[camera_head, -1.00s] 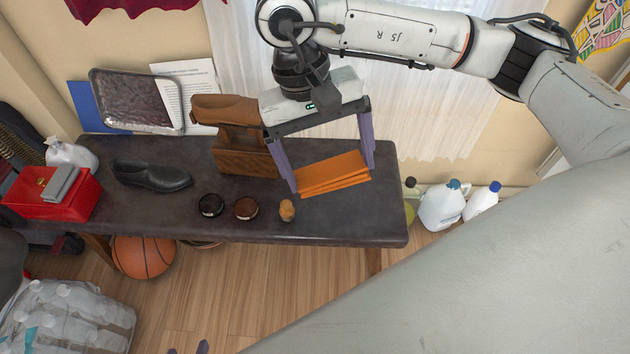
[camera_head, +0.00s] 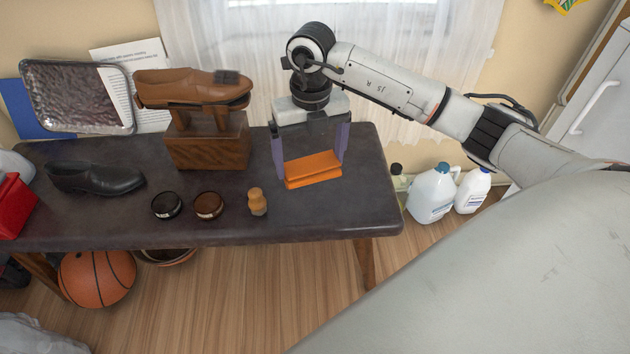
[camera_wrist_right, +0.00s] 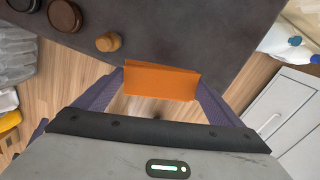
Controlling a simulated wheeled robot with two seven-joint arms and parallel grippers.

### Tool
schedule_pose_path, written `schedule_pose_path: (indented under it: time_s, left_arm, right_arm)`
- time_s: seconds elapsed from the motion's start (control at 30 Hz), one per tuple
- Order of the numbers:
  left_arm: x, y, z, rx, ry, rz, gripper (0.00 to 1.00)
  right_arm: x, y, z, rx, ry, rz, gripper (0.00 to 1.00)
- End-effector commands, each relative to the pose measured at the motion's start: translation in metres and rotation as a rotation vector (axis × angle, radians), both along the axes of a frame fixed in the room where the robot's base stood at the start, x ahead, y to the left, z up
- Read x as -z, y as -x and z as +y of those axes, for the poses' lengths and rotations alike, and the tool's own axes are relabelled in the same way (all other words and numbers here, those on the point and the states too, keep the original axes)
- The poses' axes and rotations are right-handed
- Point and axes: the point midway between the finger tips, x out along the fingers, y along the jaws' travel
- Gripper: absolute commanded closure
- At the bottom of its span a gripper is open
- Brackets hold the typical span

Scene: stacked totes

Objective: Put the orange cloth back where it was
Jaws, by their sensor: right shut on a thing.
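The orange cloth (camera_head: 313,170) is a folded, flat-sided bundle at the right part of the dark bench top. My right gripper (camera_head: 312,168) comes down over it from above, with one purple finger at each end of the cloth, shut on it. In the right wrist view the cloth (camera_wrist_right: 161,82) spans between the two fingertips. Whether its underside touches the bench is hard to tell. My left gripper is not in view.
The dark bench (camera_head: 345,215) also holds a brown shoe (camera_head: 190,88) on a wooden stand (camera_head: 208,145), a black shoe (camera_head: 95,179), two round tins (camera_head: 208,205) and a small wooden-handled piece (camera_head: 257,201). Bench room right of the cloth is clear. Jugs (camera_head: 431,193) stand beyond the right end.

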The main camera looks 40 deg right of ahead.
Motion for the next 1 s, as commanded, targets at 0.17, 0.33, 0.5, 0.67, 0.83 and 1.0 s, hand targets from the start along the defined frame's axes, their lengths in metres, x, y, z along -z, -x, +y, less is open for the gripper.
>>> schedule_pose_path:
  time_s: [0.17, 0.33, 0.5, 0.67, 0.83, 1.0]
  left_arm:
    - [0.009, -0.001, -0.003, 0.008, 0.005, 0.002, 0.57]
    - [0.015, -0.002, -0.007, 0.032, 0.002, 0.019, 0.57]
    - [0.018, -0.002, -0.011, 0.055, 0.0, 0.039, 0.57]
    - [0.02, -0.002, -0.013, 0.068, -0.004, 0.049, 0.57]
    - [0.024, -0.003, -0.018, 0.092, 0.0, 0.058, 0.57]
    - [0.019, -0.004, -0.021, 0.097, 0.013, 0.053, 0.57]
  right_arm:
    - [0.023, -0.003, -0.012, 0.232, 0.007, 0.014, 0.28]
    - [0.05, -0.003, -0.014, 0.279, 0.01, 0.021, 0.28]
    - [0.071, -0.003, -0.014, 0.277, 0.01, 0.018, 0.28]
    - [0.083, -0.003, -0.014, 0.276, 0.01, 0.018, 0.28]
    - [0.112, -0.003, -0.014, 0.274, 0.008, 0.019, 0.28]
    - [0.123, -0.004, -0.014, 0.274, 0.009, 0.015, 0.28]
